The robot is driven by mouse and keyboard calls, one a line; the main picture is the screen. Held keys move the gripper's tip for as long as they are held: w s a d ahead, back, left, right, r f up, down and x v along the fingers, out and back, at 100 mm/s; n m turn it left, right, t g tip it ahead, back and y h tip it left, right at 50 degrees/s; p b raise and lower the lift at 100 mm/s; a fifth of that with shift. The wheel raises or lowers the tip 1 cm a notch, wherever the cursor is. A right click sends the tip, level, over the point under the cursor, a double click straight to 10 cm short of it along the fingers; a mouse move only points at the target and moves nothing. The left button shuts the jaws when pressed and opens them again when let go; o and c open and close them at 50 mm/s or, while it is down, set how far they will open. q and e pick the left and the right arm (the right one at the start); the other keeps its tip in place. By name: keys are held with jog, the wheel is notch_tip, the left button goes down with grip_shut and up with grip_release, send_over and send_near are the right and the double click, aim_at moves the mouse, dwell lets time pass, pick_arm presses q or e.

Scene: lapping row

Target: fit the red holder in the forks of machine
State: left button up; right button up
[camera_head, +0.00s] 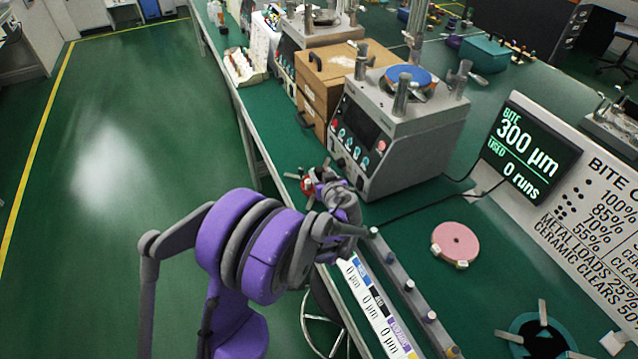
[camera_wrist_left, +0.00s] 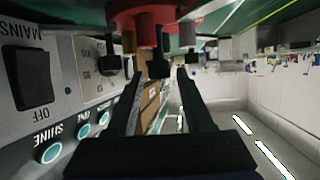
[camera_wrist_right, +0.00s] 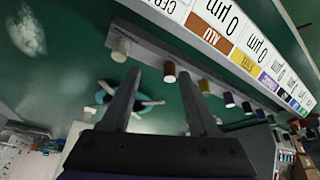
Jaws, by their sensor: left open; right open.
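The red holder (camera_head: 307,186) sits at the table's left edge, beside the front of the grey machine (camera_head: 425,135), partly hidden by my left gripper. The machine carries a blue disc (camera_head: 408,77) with metal posts and arms around it. My left gripper (camera_head: 322,184) is close to the red holder. In the left wrist view, its fingers (camera_wrist_left: 158,88) are open and the red holder (camera_wrist_left: 145,16) shows above and beyond their tips, apparently not gripped. My right gripper (camera_wrist_right: 158,85) is open and empty above the table; it is out of the head view.
A rack of coloured pegs (camera_head: 409,287) and a label strip (camera_head: 365,296) run along the front edge. A pink disc (camera_head: 456,243) and a teal holder with metal arms (camera_head: 538,338) lie on the table. A wooden box (camera_head: 345,67) stands behind the machine. A display (camera_head: 528,145) stands right.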

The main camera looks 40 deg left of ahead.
pick_arm(q)
jog(key=shift+x, duration=1.55)
grip_shut()
